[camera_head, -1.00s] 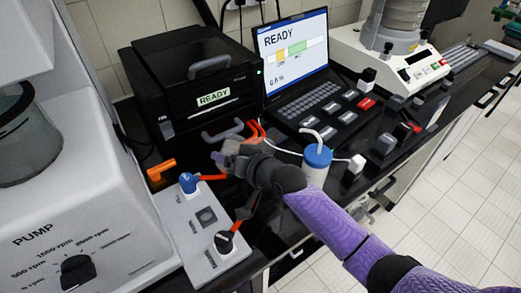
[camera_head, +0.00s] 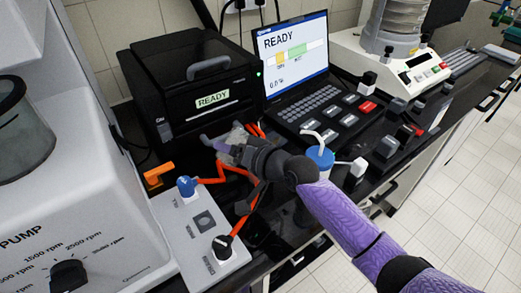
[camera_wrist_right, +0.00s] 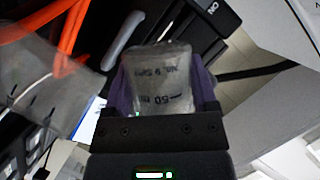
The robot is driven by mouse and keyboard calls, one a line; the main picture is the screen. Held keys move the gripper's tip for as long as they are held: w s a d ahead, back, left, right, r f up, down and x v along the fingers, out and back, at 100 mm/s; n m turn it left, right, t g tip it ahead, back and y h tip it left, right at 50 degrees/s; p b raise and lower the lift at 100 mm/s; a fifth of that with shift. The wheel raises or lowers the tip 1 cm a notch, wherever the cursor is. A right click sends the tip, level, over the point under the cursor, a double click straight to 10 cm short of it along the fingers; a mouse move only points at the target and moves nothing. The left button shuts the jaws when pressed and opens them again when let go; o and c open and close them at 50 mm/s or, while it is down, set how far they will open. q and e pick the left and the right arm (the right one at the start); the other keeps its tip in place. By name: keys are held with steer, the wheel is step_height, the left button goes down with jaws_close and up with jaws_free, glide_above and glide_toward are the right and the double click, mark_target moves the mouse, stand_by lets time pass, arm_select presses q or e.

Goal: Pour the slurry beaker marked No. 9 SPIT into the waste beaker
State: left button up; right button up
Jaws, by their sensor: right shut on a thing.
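My right gripper (camera_head: 232,147) is shut on a small clear beaker (camera_wrist_right: 163,75), above the dark bench in front of the black printer-like unit. The right wrist view shows the beaker between the fingers, with "No. 9" and "50 m" markings and greyish contents or walls. In the head view the beaker is small and mostly covered by the gripper. Another clear beaker (camera_wrist_right: 35,80) with dark graduation marks shows at the left of the right wrist view, apart from the held one. I cannot tell whether it is the waste beaker. My left gripper is out of view.
Orange tubes (camera_head: 238,172) run beside the gripper to a white valve panel (camera_head: 175,222). A black unit (camera_head: 190,85) reading READY stands behind. A blue-capped bottle (camera_head: 320,155) is close to my right arm. A white pump (camera_head: 90,215) fills the left side.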

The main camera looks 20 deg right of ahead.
mark_target(241, 130)
steer(key=shift+r+m, duration=0.2)
steer(key=shift+m, duration=0.2)
steer(key=shift+r+m+y+b, duration=0.2)
steer(key=shift+m+y+b, duration=0.1)
steer(key=shift+b, duration=0.25)
steer(key=shift+f+b, duration=0.1)
steer(key=shift+b, duration=0.2)
steer(key=shift+f+m+y+b, duration=0.3)
steer(key=shift+m+b, duration=0.3)
steer(key=shift+b, duration=0.25)
steer(key=shift+r+m+t+y+b, duration=0.3)
steer(key=shift+r+m+t+b, duration=0.15)
steer(key=shift+m, duration=0.35)
stand_by(0.7)
steer(key=shift+w+d+r+m+y+b, duration=0.25)
steer(key=shift+d+r+m+y+b, duration=0.15)
steer(key=shift+d+m, duration=0.3)
stand_by(0.6)
steer(key=shift+d+r+m+t+y, duration=0.1)
steer(key=shift+r+m+t+y, duration=0.2)
steer(key=shift+m, duration=0.4)
stand_by(0.7)
steer(key=shift+w+d+r+m+t+p, duration=0.1)
steer(key=shift+d+r+m+t+p, duration=0.1)
steer(key=shift+r+m, duration=0.3)
steer(key=shift+w+d+r+m+t+p, duration=0.1)
steer(key=shift+r+m+p, duration=0.1)
steer(key=shift+r+m, duration=0.3)
stand_by(0.4)
